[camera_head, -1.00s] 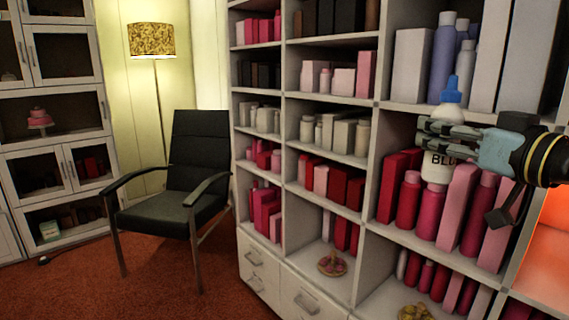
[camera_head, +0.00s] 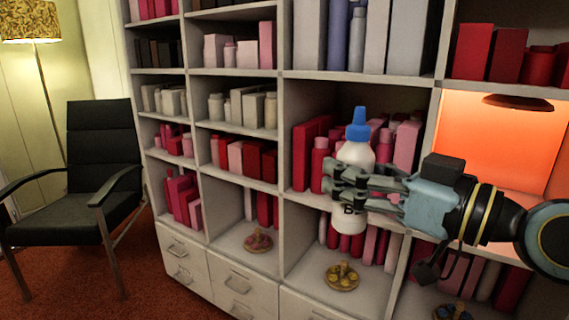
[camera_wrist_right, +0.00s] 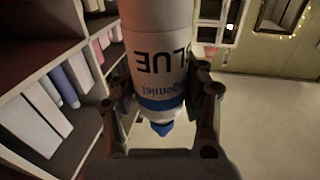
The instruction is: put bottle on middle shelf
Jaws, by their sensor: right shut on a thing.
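A white bottle with a blue cap (camera_head: 356,150) stands upright in the grip of my right gripper (camera_head: 352,185), in front of the shelf unit (camera_head: 283,180). The gripper is shut around its body. Behind the bottle in the head view is a shelf compartment with red and pink bottles and boxes. I cannot tell how far the bottle is from the shelf edge. My left gripper is not in view.
A plate of small yellow items (camera_head: 341,277) sits on the lower shelf under the bottle. An orange-lit compartment (camera_head: 495,140) is at the right. A black armchair (camera_head: 95,165) and a lamp (camera_head: 32,25) stand at the left. Drawers (camera_head: 240,290) line the base.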

